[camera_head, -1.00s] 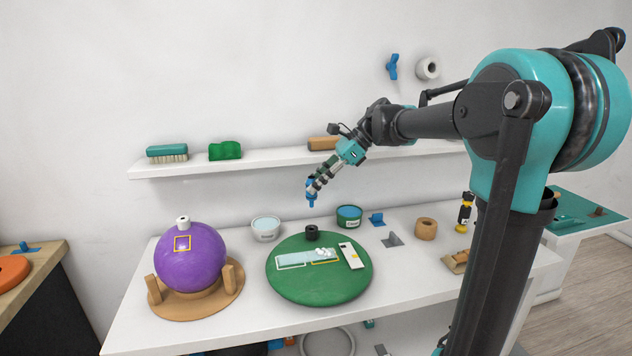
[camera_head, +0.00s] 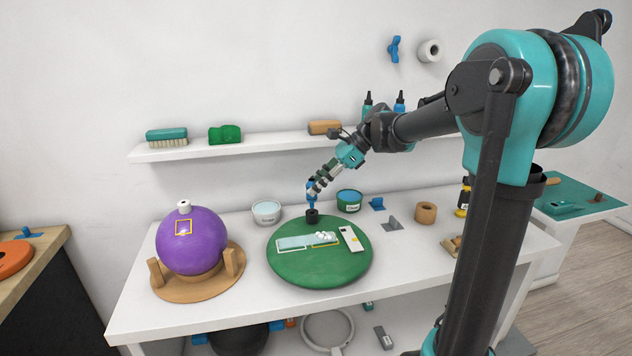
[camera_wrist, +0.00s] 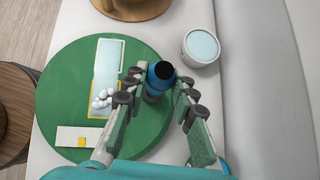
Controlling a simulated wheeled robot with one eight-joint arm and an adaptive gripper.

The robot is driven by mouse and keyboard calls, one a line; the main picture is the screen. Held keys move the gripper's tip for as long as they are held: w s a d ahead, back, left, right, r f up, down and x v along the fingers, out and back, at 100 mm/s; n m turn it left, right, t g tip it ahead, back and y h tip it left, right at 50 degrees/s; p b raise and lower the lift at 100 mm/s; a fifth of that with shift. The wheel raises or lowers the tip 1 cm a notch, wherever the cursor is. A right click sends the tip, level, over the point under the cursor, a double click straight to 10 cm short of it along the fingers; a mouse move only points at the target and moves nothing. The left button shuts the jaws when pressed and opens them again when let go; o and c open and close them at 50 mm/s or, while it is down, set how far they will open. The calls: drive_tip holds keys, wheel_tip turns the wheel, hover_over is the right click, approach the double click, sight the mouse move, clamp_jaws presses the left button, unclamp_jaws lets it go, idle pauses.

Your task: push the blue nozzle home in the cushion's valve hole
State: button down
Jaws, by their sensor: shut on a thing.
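The green round cushion (camera_head: 320,268) lies on the white table, with a black valve collar (camera_head: 312,216) near its back edge. My gripper (camera_head: 317,187) is shut on the blue nozzle (camera_head: 311,191) and holds it just above the collar, roughly upright. In the wrist view the nozzle (camera_wrist: 160,72) stands between my two fingers over the cushion (camera_wrist: 62,100), its dark round end facing the camera. The nozzle's lower end and the valve hole are hidden there. I cannot tell whether the tip touches or enters the hole.
A purple ball (camera_head: 191,240) in a wooden stand is left of the cushion. A white tub (camera_head: 267,212) and a green tub (camera_head: 349,201) stand behind it. Small white balls (camera_head: 324,235) and a white card (camera_head: 351,239) lie on the cushion. A shelf (camera_head: 230,146) runs behind.

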sight(316, 200)
drive_tip(key=shift+f, duration=0.45)
drive_tip(key=shift+f, duration=0.35)
drive_tip(key=shift+f, duration=0.65)
drive_tip(key=shift+f, duration=0.35)
drive_tip(key=shift+f, duration=0.1)
drive_tip(key=c, duration=1.2)
unclamp_jaws()
drive_tip(key=shift+o, duration=0.2)
drive_tip(key=v, duration=1.2)
